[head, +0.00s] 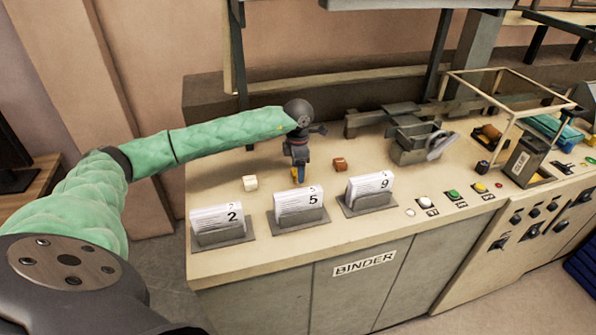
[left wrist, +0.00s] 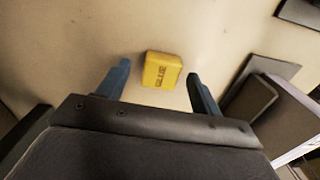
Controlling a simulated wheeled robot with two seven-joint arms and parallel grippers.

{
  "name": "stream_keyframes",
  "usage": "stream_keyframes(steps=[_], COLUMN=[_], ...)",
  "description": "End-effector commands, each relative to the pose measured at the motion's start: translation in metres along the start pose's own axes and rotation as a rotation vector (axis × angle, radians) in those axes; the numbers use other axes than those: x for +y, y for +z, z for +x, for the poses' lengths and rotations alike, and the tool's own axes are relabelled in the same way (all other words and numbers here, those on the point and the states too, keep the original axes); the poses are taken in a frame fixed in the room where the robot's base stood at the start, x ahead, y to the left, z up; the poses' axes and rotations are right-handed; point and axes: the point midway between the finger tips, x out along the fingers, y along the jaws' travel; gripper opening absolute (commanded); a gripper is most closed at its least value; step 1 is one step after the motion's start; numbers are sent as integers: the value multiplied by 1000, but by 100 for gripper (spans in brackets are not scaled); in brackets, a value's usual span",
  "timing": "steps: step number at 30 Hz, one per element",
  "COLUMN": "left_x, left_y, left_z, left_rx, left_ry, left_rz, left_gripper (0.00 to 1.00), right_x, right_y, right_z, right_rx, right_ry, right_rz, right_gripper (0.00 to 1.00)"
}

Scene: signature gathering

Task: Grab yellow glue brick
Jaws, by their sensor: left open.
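The yellow glue brick (left wrist: 161,70) lies on the cream counter, with dark lettering on its face. In the left wrist view it sits between and just beyond the two blue fingertips of my left gripper (left wrist: 158,72), and neither finger visibly touches it. In the head view my left gripper (head: 298,176) points down over the counter behind the card holder marked 5. Only a little yellow of the brick shows there beside the fingers. The left gripper is open and empty. My right gripper is not in view.
A whitish brick (head: 250,183) lies left of my gripper and a brown-red brick (head: 340,164) lies right of it. Card holders marked 2 (head: 222,238), 5 (head: 300,216) and 9 (head: 367,203) stand along the front. A metal clamp device (head: 408,150) stands to the right, near coloured buttons (head: 453,194).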

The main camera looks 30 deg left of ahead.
Motion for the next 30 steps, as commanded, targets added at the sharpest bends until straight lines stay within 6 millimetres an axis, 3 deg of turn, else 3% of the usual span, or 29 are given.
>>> stream_keyframes(steps=[10, 18, 30], left_x=[0, 0, 0], left_y=[0, 0, 0], left_z=[5, 5, 1], left_rx=[0, 0, -1], left_ry=[0, 0, 2], left_rz=[1, 1, 1], left_gripper=[65, 17, 17], right_x=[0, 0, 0], right_y=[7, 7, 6], right_z=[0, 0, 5], right_rx=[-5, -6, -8], right_ry=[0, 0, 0], right_rz=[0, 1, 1], right_gripper=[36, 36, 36])
